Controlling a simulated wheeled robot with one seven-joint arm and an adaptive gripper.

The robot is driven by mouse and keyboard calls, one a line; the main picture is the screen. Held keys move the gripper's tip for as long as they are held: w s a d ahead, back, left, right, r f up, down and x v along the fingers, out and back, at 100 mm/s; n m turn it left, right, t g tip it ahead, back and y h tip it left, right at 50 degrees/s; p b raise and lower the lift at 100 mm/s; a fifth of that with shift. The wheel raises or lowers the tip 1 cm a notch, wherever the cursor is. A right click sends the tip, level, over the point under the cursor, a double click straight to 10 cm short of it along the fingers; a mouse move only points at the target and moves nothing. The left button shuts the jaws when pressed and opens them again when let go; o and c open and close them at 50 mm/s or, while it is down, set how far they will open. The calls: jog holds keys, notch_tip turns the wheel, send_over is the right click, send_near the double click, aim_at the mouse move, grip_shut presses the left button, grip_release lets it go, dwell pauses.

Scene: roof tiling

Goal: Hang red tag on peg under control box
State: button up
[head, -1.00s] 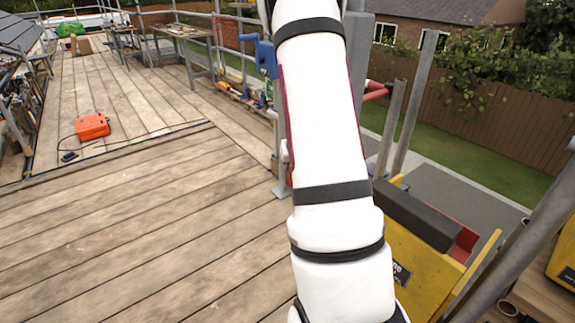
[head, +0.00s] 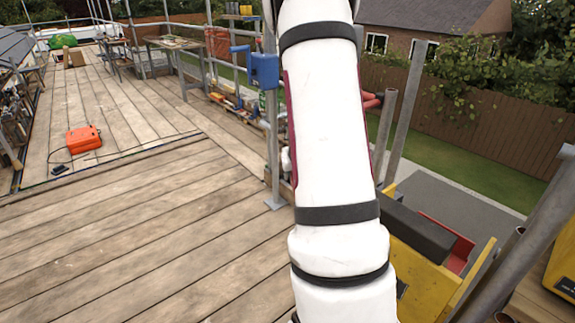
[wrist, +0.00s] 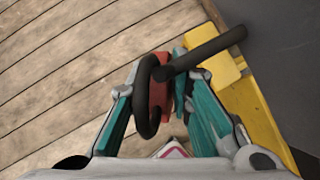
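In the wrist view, my gripper (wrist: 158,88) has its two teal fingers closed around a red piece, which looks like the red tag (wrist: 161,95). A thick black loop (wrist: 144,110) stands beside the tag on its left. A black rod (wrist: 210,50) runs from the tag up and right, over a yellow part; I cannot tell whether it is the peg or whether the loop is around it. A small red and white piece (wrist: 173,150) shows low between the fingers. I cannot identify the control box with certainty.
A yellow machine (head: 420,279) with a black top stands at the lower right, beside grey scaffold poles (head: 404,112). A blue box (head: 264,71) is on a pole behind my arm. An orange case (head: 84,139) lies on the plank deck (head: 120,235), which is largely clear.

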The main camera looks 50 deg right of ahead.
jog(key=s+a+r, duration=0.2)
jog(key=a+r, duration=0.3)
jog(key=r, duration=0.3)
jog(key=shift+a+n, duration=0.25)
jog(key=shift+n, duration=0.05)
jog(key=shift+s, duration=0.1)
jog(key=a+r+m+t+h+p, duration=0.1)
jog(key=a+r+m, duration=0.2)
jog(key=r+m, duration=0.35)
jog(key=a+r+m+h+p, duration=0.1)
jog(key=a+r+m+h, duration=0.1)
jog(key=a+r+m, duration=0.45)
jog(key=s+a+r+m+g+y+p, duration=0.1)
jog(key=s+a+m+y, duration=0.2)
jog(key=s+a+m, duration=0.4)
jog(key=s+a+r+m+g+y, duration=0.1)
jog(key=s+a+m+y, duration=0.3)
jog(key=a, duration=1.5)
jog(key=s+r+m, duration=0.1)
jog(key=s+m, duration=0.3)
jog(key=s, duration=0.3)
jog(key=shift+r+p, duration=0.15)
jog(key=shift+p, duration=0.25)
